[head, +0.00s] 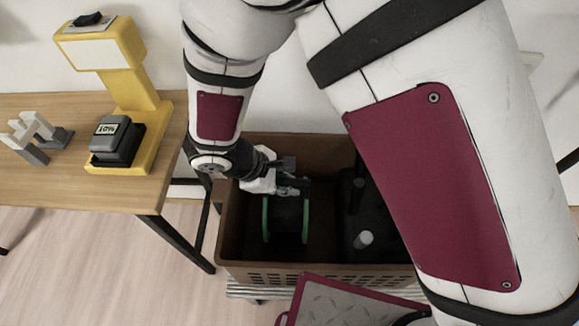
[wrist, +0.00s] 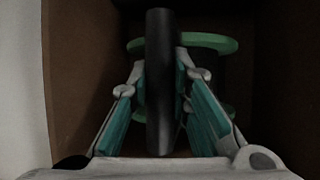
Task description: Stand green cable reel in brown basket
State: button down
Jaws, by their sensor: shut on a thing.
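The green cable reel (head: 266,222) is inside the brown basket (head: 330,272) in the left half, with two green rims and a dark middle. Its rims look upright in the head view. My gripper (head: 292,186) is over the top of the reel, low inside the basket. In the wrist view, its teal-padded fingers (wrist: 163,100) are closed on either side of a dark upright bar (wrist: 160,60), with the reel's green rim (wrist: 215,42) behind. Shadow hides the reel's underside, so I cannot tell whether it touches the basket floor.
Dark items and a grey-topped cylinder (head: 364,239) occupy the basket's right half, partly behind my arm. A wooden table (head: 60,190) with a yellow machine (head: 135,85) stands left. A maroon-edged panel (head: 345,302) is in front of the basket.

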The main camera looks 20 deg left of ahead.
jog(key=shift+f, duration=1.65)
jog(key=shift+f+b, duration=0.15)
jog(key=shift+b, duration=0.2)
jog(key=c, duration=1.5)
grip_release()
jog(key=p+v, duration=0.2)
jog(key=v, duration=1)
notch_tip(320, 180, up, 10)
jog(key=m+g, duration=0.1)
jog(key=m, duration=0.3)
send_over(286, 199)
jog(key=w+d, duration=0.1)
jog(key=d, duration=0.4)
jog(key=d+r+m+g, duration=0.1)
jog(key=d+r+m, duration=0.5)
jog(key=d, duration=0.5)
jog(key=s+d+r+m+y, duration=0.1)
jog(key=s+d+r+m, duration=0.1)
jog(key=s+d+m, duration=0.1)
jog(key=s+d+r+m+y, duration=0.2)
jog(key=s+d+m, duration=0.1)
jog(key=s+d, duration=0.3)
jog(key=s+d+r+m+y, duration=0.2)
jog(key=s+d+r+m, duration=0.1)
jog(key=s+d+m, duration=0.1)
jog(key=shift+s+d+r, duration=0.1)
jog(key=shift+s+d, duration=0.55)
jog(key=shift+s, duration=0.35)
